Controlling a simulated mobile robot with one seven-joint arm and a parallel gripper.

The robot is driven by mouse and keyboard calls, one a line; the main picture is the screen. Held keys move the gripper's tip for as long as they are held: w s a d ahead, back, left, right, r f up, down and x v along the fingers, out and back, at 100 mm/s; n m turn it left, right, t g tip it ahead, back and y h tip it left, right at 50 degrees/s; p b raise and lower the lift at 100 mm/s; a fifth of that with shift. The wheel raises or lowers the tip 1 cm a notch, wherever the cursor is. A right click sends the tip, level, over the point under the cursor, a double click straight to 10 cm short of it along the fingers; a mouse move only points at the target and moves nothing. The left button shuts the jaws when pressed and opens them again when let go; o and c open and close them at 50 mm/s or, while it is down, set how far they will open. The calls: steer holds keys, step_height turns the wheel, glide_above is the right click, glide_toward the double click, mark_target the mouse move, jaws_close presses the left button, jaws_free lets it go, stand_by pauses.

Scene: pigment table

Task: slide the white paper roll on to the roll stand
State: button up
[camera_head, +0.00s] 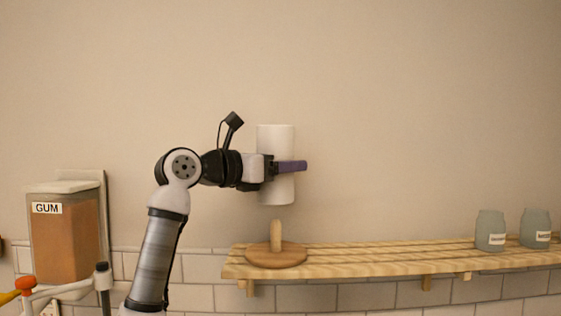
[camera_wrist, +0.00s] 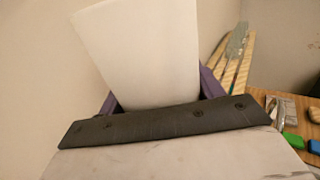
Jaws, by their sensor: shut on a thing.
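The white paper roll (camera_head: 275,139) is held upright in the air by my gripper (camera_head: 291,167), whose purple fingers are shut on it around its middle. In the wrist view the roll (camera_wrist: 143,50) fills the space between the purple fingers (camera_wrist: 160,95). The roll stand is a round wooden base (camera_head: 276,257) with a short upright peg (camera_head: 276,233), on the left end of a slatted wooden shelf. The roll's lower end is a little above the peg's top and looks roughly in line with it in the head view. Depth alignment cannot be told.
The slatted shelf (camera_head: 380,264) has two grey-green labelled jars (camera_head: 490,230) (camera_head: 535,228) at its right end; its middle is clear. A bin labelled GUM (camera_head: 65,235) stands at the left. In the wrist view, small coloured items lie on a wooden surface (camera_wrist: 303,120) at the right.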

steer(key=shift+f+b, duration=0.85)
steer(key=shift+f, duration=3.65)
steer(key=o, duration=1.1)
